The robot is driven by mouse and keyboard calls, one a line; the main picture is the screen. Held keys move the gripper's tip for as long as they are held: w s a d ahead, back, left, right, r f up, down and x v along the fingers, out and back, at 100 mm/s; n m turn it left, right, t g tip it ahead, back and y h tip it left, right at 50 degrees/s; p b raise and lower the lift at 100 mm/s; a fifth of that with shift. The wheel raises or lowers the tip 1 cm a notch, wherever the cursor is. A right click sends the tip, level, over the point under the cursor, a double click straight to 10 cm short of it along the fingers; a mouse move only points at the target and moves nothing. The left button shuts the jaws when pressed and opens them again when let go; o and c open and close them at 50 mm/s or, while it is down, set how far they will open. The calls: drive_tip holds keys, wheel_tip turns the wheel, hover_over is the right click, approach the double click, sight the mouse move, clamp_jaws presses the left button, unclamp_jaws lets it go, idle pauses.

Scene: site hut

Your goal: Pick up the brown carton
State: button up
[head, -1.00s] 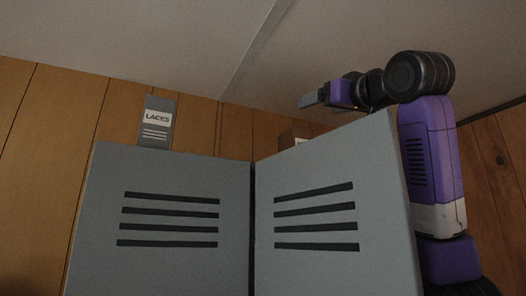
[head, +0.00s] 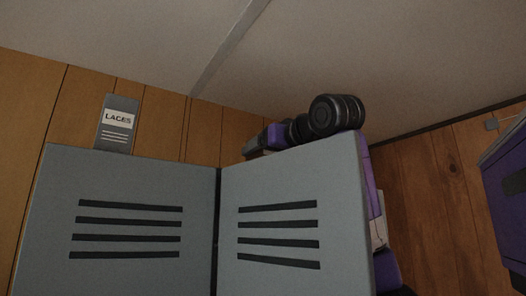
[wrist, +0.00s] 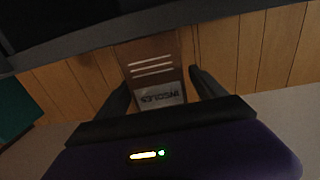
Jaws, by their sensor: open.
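The brown carton (wrist: 152,62) shows in the wrist view, upside down, with white stripes and a pale label that seems to read INSOLES. My gripper (wrist: 160,78) is open, with one dark finger at each side of the carton's label end. I cannot tell whether either finger touches it. In the head view my gripper (head: 254,147) is small and partly hidden, low over the top of the right locker (head: 290,185). The carton cannot be made out there, behind the locker edge and my arm.
A grey LACES box (head: 117,122) stands on the left locker (head: 125,185), well left of my gripper. A wood-panelled wall (head: 205,125) is close behind. The ceiling (head: 370,60) is above. A dark teal block (wrist: 14,105) shows at the wrist view's left edge.

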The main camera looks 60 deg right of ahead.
drive_tip(key=shift+w+d, duration=0.35)
drive_tip(key=shift+w, duration=0.3)
drive_tip(key=shift+c, duration=0.4)
drive_tip(key=c, duration=1.5)
drive_tip(key=shift+r, duration=0.15)
